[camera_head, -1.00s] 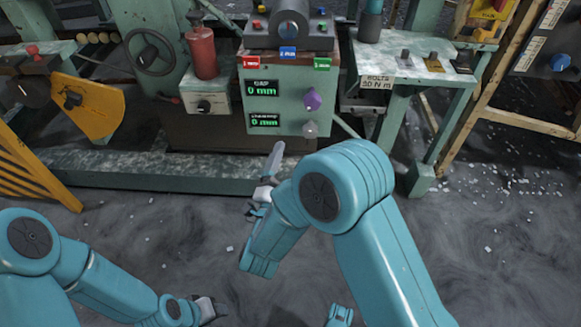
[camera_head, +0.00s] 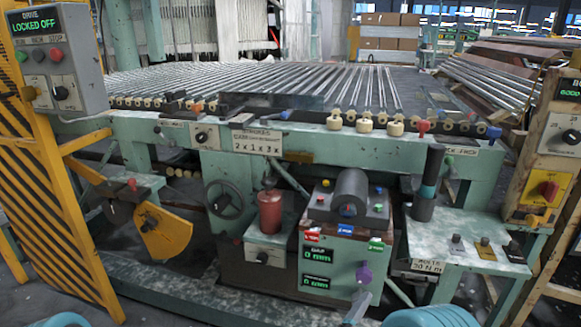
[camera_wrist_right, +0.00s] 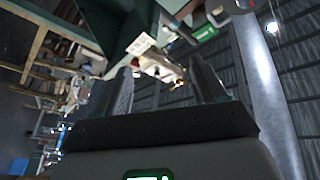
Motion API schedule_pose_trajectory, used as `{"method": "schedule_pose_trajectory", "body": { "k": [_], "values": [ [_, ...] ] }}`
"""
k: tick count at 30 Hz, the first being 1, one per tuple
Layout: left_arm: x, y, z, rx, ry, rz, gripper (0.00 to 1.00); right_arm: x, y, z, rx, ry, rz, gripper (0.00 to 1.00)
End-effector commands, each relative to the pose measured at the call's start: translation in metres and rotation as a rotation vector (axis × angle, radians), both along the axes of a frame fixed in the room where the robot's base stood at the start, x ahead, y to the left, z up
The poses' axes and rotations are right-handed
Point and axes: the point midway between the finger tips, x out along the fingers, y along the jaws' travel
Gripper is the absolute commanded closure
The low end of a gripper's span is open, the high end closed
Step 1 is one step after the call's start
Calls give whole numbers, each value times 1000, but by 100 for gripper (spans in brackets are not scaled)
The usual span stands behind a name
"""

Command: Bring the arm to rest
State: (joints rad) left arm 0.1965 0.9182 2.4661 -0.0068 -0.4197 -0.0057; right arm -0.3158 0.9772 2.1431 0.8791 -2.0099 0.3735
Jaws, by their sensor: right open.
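My right arm (camera_head: 435,316) shows only as a teal curve at the bottom edge of the head view. A pale grey finger of my right gripper (camera_head: 361,303) shows left of it, in front of the lower part of the green control box (camera_head: 343,265). In the right wrist view my right gripper (camera_wrist_right: 165,88) has its two dark fingers spread apart, with nothing between them. My left arm (camera_head: 55,320) shows as a small teal piece at the bottom left. My left gripper is out of the picture.
The green machine bench (camera_head: 290,140) with glass tubes (camera_head: 350,85) spans the view. A red cylinder (camera_head: 270,210), a handwheel (camera_head: 225,200) and a yellow guard (camera_head: 165,233) are on its front. A yellow striped barrier (camera_head: 60,150) stands left, a wooden frame (camera_head: 560,215) right.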

Motion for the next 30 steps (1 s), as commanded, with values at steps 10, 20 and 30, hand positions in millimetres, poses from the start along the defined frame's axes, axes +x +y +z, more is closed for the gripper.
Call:
{"method": "schedule_pose_trajectory", "body": {
  "k": [10, 20, 30],
  "values": [
    [-14, -7, 173, -8, 35, -25, 57, -4, -72, 71, 117, 371, 71, 29],
    [-30, -14, 276, -18, 82, -47, 57, -76, -36, 39, 331, 1014, 463, 29],
    [-41, -16, 276, -24, 117, -57, 57, -208, 51, -2, 362, 1588, 1039, 29]
  ]
}}
